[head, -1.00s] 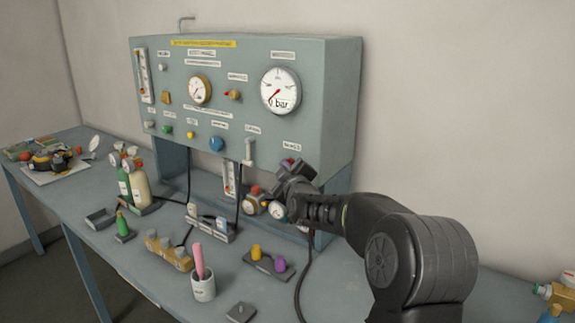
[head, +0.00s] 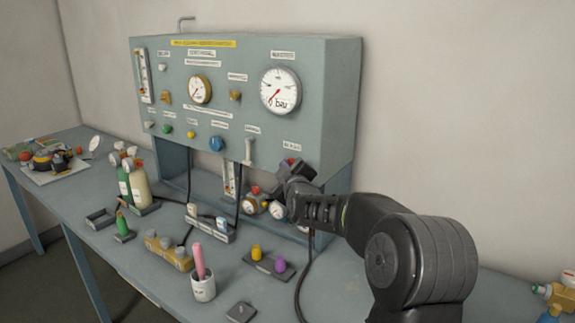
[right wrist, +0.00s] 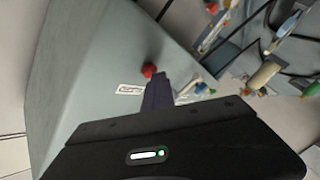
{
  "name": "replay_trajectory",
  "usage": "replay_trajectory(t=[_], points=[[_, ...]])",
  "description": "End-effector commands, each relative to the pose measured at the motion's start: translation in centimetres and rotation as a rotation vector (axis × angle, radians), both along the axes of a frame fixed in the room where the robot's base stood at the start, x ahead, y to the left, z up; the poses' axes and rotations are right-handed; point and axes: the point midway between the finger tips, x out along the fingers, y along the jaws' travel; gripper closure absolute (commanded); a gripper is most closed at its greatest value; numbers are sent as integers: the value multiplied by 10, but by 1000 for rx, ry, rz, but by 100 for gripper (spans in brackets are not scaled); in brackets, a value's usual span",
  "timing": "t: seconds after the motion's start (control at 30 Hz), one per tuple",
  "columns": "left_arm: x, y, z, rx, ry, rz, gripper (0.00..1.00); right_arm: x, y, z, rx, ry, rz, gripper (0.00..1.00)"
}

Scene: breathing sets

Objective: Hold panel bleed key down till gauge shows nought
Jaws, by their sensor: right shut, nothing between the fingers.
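The grey-green panel (head: 325,110) stands on the bench. Its large white gauge (head: 281,91), upper right, has a red needle pointing to the lower left; the scale figures are too small to read. The red bleed key (head: 293,160) is under the lower right label, largely hidden by my right gripper (head: 284,168). The right wrist view shows the red key (right wrist: 149,70) just beyond the tips of my shut, empty fingers (right wrist: 157,82). They are at its edge; I cannot tell whether they press it. My left gripper is out of view.
A smaller gauge (head: 199,89) and several knobs are on the panel's left. A dark hose (head: 301,285) hangs near my arm.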

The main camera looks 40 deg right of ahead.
Motion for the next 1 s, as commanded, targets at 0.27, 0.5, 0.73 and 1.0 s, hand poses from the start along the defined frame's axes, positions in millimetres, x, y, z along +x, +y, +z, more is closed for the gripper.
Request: replay_trajectory(t=[0.27, 0.5, 0.73, 1.0], points=[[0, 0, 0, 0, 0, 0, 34, -1, -3, 0, -1, -1, -6, 100], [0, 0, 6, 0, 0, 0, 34, -3, 4, 1, 0, 1, -4, 100], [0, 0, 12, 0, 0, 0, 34, -6, 16, 1, -1, -1, -2, 100], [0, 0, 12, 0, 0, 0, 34, -7, 19, -1, 0, 0, -1, 100]])
